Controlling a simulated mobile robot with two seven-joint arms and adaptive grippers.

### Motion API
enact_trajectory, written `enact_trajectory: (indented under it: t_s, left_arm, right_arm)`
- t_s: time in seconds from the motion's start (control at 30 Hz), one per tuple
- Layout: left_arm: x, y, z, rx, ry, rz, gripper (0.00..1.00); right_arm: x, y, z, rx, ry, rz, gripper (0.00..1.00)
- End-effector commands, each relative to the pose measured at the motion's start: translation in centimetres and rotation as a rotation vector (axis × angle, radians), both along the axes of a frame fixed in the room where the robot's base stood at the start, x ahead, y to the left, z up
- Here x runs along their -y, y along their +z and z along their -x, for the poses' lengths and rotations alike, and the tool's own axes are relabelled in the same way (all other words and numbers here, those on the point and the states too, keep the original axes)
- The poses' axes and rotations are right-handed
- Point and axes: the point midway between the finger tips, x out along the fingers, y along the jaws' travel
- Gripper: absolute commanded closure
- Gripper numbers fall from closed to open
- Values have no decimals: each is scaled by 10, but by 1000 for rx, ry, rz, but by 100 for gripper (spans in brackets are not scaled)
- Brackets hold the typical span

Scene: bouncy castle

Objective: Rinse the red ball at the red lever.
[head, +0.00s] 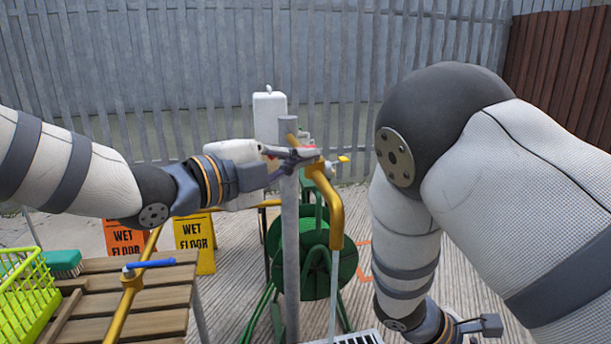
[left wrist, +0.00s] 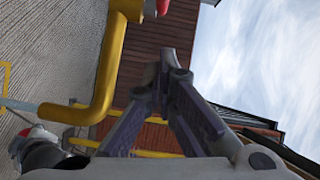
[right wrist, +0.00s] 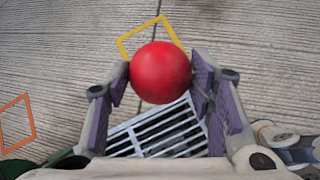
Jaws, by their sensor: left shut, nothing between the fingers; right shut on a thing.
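The red ball (right wrist: 160,72) is held between the two fingers of my right gripper (right wrist: 161,78), above a floor grate (right wrist: 160,133) in the right wrist view. In the head view the ball and right fingers are out of sight. My left gripper (head: 300,157) is shut and empty at the top of the yellow pipe (head: 328,200). Red parts of the lever (head: 308,152) show beside its fingertips; I cannot tell if they touch. In the left wrist view the shut fingers (left wrist: 164,75) are below a red piece (left wrist: 163,7). A thin pale stream (head: 333,285) falls from the spout.
A wooden table (head: 140,300) with a green basket (head: 25,295) and a blue-handled pipe (head: 150,264) stands left. Wet-floor signs (head: 195,240), a grey post (head: 290,230) and a green hose reel (head: 325,265) are near the pipe. A metal fence (head: 220,60) is behind.

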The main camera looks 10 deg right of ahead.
Motion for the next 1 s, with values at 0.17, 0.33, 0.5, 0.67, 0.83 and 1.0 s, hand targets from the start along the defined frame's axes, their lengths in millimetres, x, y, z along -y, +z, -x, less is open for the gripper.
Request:
enact_trajectory:
  t_s: [0.17, 0.33, 0.5, 0.67, 0.83, 1.0]
  left_arm:
    - [-7, -9, -20, -7, 1, 0, 100]
    - [-9, -7, -25, -3, 1, -1, 100]
    - [-9, -6, -24, -3, 1, -1, 100]
    - [-10, -10, -27, -5, -18, 5, 100]
    - [-15, -15, -36, -7, -106, 6, 100]
    - [-21, -11, -43, -3, -215, -3, 100]
  right_arm:
    - [0, -12, 3, -22, 0, 0, 71]
    - [0, -12, 3, -23, 1, 0, 71]
    - [0, -12, 3, -22, 0, 0, 71]
    - [0, -21, 5, -39, 0, 0, 71]
    - [0, -53, 13, -95, 0, 0, 71]
    - [0, -62, 15, -109, 0, 0, 71]
